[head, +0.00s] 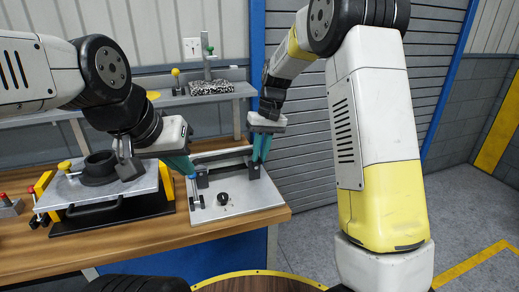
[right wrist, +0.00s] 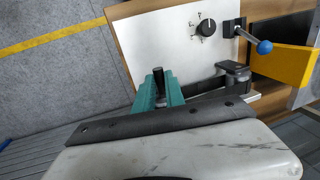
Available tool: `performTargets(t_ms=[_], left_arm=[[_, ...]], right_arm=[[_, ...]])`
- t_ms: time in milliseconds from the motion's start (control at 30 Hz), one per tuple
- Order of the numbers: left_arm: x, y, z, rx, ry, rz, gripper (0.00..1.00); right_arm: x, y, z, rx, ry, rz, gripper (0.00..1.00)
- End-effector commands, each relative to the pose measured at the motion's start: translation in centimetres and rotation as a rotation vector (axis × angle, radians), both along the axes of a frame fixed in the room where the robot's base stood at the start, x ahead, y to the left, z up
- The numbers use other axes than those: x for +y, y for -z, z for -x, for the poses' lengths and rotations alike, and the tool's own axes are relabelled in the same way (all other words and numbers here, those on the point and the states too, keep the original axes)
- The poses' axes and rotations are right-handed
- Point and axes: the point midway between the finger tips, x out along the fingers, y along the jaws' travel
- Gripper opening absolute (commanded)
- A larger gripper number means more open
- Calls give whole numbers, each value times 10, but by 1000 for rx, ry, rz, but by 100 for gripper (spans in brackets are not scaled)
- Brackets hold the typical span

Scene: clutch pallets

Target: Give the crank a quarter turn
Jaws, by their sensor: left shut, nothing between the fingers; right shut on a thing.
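The crank is a dark arm on a pale panel (head: 240,203), with a black hub (right wrist: 235,72) and an upright black handle (right wrist: 158,76). My right gripper (head: 261,148) is shut on the handle at the panel's right side; its teal fingers (right wrist: 159,92) show on both sides of the handle in the right wrist view. The crank arm runs from the hub towards this handle, partly hidden by the gripper. My left gripper (head: 181,164) is shut and empty, near the panel's left back, close to the blue-tipped lever.
A black knob (head: 223,198) and a blue-tipped lever (right wrist: 264,47) are on the panel. Left of it, a grey plate with a black ring (head: 99,168) sits on a black base with yellow blocks. A shelf (head: 185,99) stands behind.

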Motion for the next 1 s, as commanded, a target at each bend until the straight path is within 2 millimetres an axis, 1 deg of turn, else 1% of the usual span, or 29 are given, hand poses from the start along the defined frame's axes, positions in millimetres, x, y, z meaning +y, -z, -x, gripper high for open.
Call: performTargets(t_ms=[167, 367, 767, 1000], left_arm=[[0, 0, 0, 0, 0, 0, 0], [0, 0, 0, 0, 0, 0, 0], [0, 0, 0, 0, 0, 0, 0], [0, 0, 0, 0, 0, 0, 0]], right_arm=[[-3, 0, -1, 12, 3, -35, 0], [-12, 2, -4, 46, 6, -138, 0], [-35, 13, -11, 158, 7, -484, 0], [-46, 24, -15, 229, 6, -703, 0]])
